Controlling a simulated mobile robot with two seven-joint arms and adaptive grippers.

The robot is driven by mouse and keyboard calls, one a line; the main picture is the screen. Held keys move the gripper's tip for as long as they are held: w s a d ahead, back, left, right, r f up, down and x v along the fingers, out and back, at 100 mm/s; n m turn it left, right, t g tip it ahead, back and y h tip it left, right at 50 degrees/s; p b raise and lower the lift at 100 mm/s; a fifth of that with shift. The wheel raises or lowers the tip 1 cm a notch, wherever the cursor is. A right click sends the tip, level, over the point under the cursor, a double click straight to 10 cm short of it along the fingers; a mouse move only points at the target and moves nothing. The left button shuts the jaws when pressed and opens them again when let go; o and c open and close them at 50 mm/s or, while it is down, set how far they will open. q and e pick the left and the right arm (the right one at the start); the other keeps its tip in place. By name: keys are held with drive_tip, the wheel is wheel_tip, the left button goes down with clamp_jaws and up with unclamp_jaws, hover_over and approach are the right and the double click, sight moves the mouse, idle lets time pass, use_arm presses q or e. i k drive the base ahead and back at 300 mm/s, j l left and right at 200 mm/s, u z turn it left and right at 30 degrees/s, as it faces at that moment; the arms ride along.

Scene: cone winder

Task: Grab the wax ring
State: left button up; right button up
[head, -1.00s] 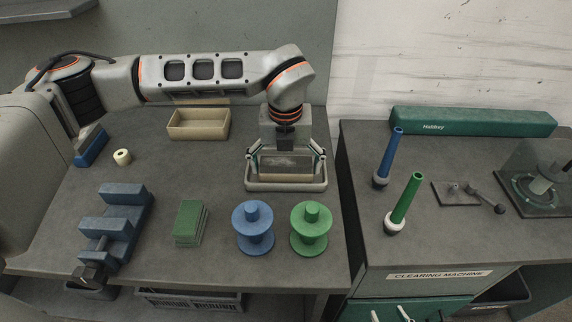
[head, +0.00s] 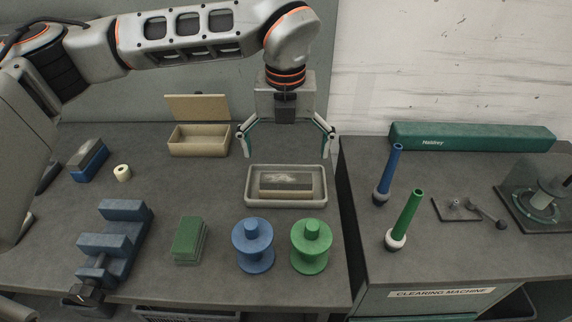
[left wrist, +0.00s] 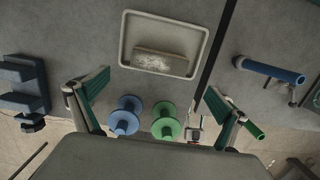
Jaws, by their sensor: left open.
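The wax ring (head: 122,172), a small cream ring with a dark hole, sits on the left part of the bench in the head view. It stands just right of a blue block with a dark top (head: 88,160). I cannot make it out in the left wrist view. My left gripper (head: 286,150) is open and empty, well to the right of the ring. It hangs above a pale tray (head: 318,200) that holds a block with a worn grey top (head: 286,184). Its spread fingers also show in the left wrist view (left wrist: 150,92). My right gripper is out of view.
An open beige box (head: 198,142) stands at the back. A blue fixture (head: 118,238), green pads (head: 190,238), a blue spool (head: 253,246) and a green spool (head: 311,246) line the front.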

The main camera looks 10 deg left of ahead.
sight(123, 173)
drive_tip(key=k, duration=1)
